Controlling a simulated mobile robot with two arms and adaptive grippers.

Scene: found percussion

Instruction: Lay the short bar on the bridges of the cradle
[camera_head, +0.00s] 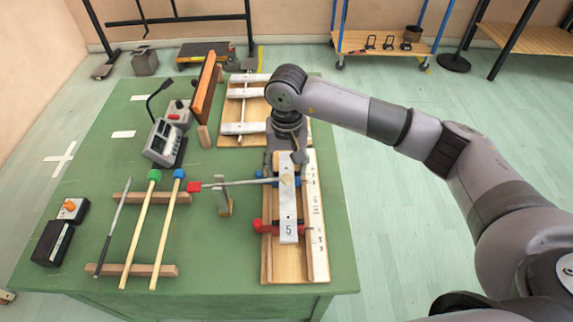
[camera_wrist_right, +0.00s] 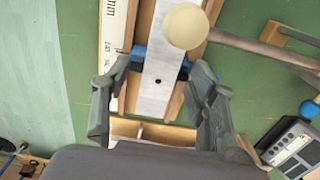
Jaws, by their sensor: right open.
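The short bar (camera_head: 289,215), silver and marked 5, lies lengthwise over the cradle (camera_head: 268,262). It crosses a red bridge (camera_head: 262,226) near its front and a blue bridge behind, which shows in the wrist view (camera_wrist_right: 182,68); it appears to rest on both. In the wrist view the bar (camera_wrist_right: 152,92) has a dark hole near its end. My right gripper (camera_head: 286,157) is above the bar's back end. Its fingers (camera_wrist_right: 162,72) are open, one on each side of the bar, with visible gaps. My left gripper is not in view.
A striker with a red end (camera_head: 194,187) and cream head (camera_wrist_right: 187,26) reaches over the bar from a wooden stand (camera_head: 223,203). A white ruler (camera_head: 316,225) runs along the cradle's right. Mallets (camera_head: 140,230), a meter (camera_head: 161,142) and another framed set (camera_head: 243,128) stand around.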

